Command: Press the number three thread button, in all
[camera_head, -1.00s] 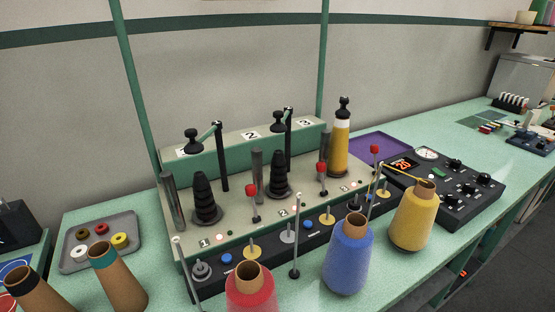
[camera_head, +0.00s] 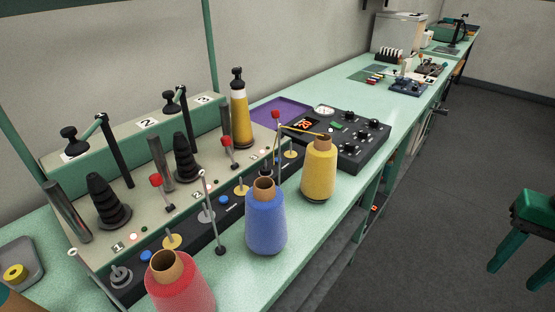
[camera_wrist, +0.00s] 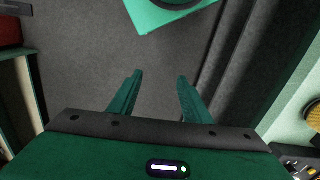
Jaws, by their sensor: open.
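The threading unit (camera_head: 115,228) stands on the table at left in the head view, with stations numbered 1 to 3. Station 3, behind the blue and yellow cones, has a small plate "3" (camera_head: 253,157), and a yellow-and-white cone (camera_head: 241,118) stands behind it. Small blue buttons show on the dark front strip at station 1 (camera_head: 153,257) and station 2 (camera_head: 223,201). Station 3's button is too small and crowded to make out clearly. My gripper (camera_head: 512,277) is at the far right over the floor, away from the unit. In the wrist view (camera_wrist: 160,88) its fingers are apart and empty.
Red (camera_head: 180,287), blue (camera_head: 266,222) and yellow (camera_head: 319,170) thread cones stand along the unit's front. A black control box (camera_head: 345,138) is to the right. The floor aisle (camera_head: 430,220) is clear.

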